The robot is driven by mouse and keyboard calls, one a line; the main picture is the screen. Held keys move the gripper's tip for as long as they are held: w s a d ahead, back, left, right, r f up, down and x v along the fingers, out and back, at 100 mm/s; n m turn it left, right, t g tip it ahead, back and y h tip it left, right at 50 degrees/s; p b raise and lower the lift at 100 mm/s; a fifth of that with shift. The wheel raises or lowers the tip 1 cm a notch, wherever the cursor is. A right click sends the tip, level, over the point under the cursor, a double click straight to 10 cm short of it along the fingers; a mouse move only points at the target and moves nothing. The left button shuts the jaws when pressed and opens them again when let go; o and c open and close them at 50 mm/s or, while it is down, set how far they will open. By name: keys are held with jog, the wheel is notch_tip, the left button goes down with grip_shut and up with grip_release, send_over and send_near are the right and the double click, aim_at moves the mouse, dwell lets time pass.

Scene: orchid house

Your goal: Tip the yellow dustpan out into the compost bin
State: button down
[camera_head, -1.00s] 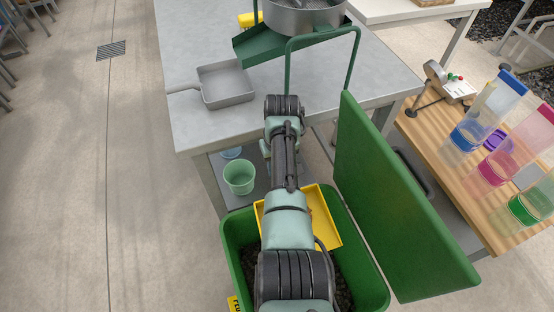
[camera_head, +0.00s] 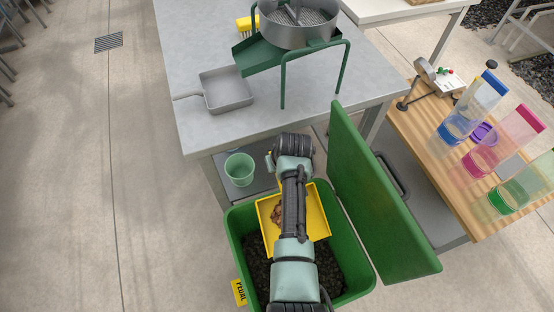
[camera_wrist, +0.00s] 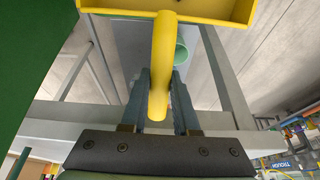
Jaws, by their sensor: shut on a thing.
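The yellow dustpan (camera_head: 318,212) is over the green compost bin (camera_head: 236,250) in the head view, with brown debris (camera_head: 278,215) still lying in its pan. My arm hides part of the pan. In the wrist view, my gripper (camera_wrist: 160,98) is shut on the dustpan's yellow handle (camera_wrist: 163,60), one finger on each side. The pan's edge (camera_wrist: 205,8) shows at the top of that view. The bin's green lid (camera_head: 380,200) stands open on the right. Dark material lies inside the bin. The fingers are hidden in the head view.
A grey metal table (camera_head: 200,50) behind the bin bears a grey pan (camera_head: 228,90) and a sieve (camera_head: 297,28) on a green stand. A green pot (camera_head: 239,169) is on its lower shelf. A wooden bench (camera_head: 440,150) with clear tubes stands right. Floor at left is clear.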

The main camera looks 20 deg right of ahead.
jog(key=shift+s+r+t+p, duration=0.35)
jog(key=shift+r+p, duration=0.15)
jog(key=shift+r, duration=0.05)
jog(key=shift+s+r+t+p, duration=0.35)
jog(key=shift+r+p, duration=0.1)
jog(key=shift+r, duration=0.05)
jog(key=shift+s+r+t, duration=0.2)
jog(key=shift+s+t, duration=0.05)
jog(key=shift+t, duration=0.05)
jog(key=shift+s+r+t+p, duration=0.35)
jog(key=shift+s+t, duration=0.15)
jog(key=shift+s, duration=0.55)
jog(key=s+r+t+b, duration=0.4)
jog(key=s+t+b, duration=0.4)
jog(key=s+b, duration=0.4)
jog(key=b, duration=0.5)
jog(key=shift+b, duration=0.3)
jog(key=shift+s+d+r, duration=0.1)
jog(key=shift+r, duration=0.05)
